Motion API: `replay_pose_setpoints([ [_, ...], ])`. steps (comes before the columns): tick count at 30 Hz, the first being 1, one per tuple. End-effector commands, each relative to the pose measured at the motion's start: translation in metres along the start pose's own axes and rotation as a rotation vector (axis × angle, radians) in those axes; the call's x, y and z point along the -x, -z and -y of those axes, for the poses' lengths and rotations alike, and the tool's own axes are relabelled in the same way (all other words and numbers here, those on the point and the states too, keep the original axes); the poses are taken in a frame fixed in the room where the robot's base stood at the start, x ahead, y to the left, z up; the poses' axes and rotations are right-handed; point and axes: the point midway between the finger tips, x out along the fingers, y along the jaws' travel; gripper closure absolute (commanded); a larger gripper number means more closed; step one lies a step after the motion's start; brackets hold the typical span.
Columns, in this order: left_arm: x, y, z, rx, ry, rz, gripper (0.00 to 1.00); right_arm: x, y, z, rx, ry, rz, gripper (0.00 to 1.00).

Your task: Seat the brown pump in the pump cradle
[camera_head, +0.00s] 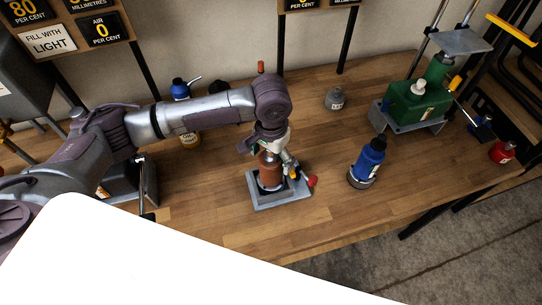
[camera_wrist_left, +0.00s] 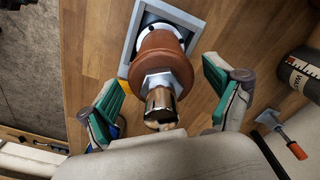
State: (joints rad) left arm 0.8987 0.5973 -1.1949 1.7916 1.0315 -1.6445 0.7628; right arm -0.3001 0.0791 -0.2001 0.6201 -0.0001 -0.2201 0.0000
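The brown pump (camera_head: 269,171) stands upright over the grey square pump cradle (camera_head: 262,204) at the table's middle. In the left wrist view the pump (camera_wrist_left: 161,52) shows its brown body, a hex collar and a brass top. The cradle's grey frame (camera_wrist_left: 131,35) lies around its base; I cannot tell if it is fully down. My left gripper (camera_head: 268,150) is above the pump. In the wrist view its green-padded fingers (camera_wrist_left: 166,78) are spread either side of the pump, with gaps between. My right gripper is not in view.
A blue-topped bottle (camera_head: 369,161) stands right of the cradle. A green tank on a stand (camera_head: 417,104) is at the back right, a grey weight-like object (camera_head: 334,99) at the back. A red-tipped lever (camera_head: 312,181) sticks out at the cradle's right. The front right table is clear.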

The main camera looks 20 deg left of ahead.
Motion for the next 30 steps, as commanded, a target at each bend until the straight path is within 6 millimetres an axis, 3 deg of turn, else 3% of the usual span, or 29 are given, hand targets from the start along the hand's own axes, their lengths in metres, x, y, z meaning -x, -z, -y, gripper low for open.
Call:
replay_pose_setpoints([
  [7,-0.003,-0.002,0.000,0.000,0.002,0.006,0.08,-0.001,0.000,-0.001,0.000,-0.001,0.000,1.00],
  [11,0.007,-0.001,0.000,0.001,0.001,0.003,0.08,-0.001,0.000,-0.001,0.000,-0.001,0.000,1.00],
  [24,0.094,0.000,0.000,-0.001,0.000,-0.001,0.08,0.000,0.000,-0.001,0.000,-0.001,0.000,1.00],
  [30,0.116,0.000,0.000,-0.001,0.001,0.000,0.08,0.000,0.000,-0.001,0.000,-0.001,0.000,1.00],
])
